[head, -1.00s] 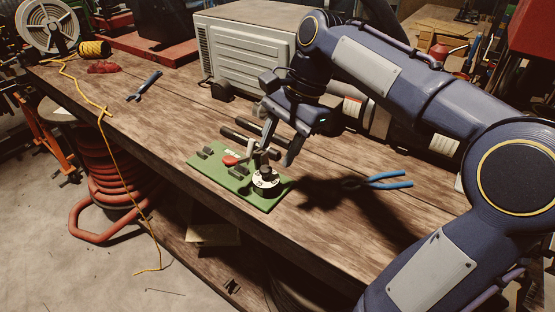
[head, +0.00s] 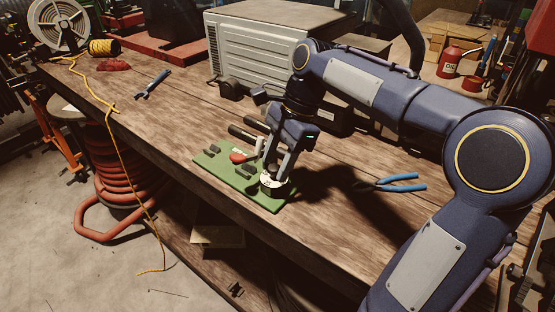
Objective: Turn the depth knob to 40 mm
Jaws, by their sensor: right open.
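The hose crimper is a green base plate (head: 222,174) on the wooden bench, with a red-tipped lever (head: 238,158) and small dark blocks on it. The depth knob (head: 275,187) is a dark knob on a round white dial at the plate's right end. My right gripper (head: 274,170) points down at the knob, its fingertips at knob height, one on each side as far as I can see. It is open. The fingers hide most of the knob, and the dial's marks are too small to read. My left gripper is not in view.
Blue-handled pliers (head: 390,183) lie right of the crimper. Two dark hose pieces (head: 245,132) lie just behind it. A blue wrench (head: 152,84) lies at the back left. A beige metal machine (head: 260,50) stands behind. The bench (head: 150,140) is clear left of the plate.

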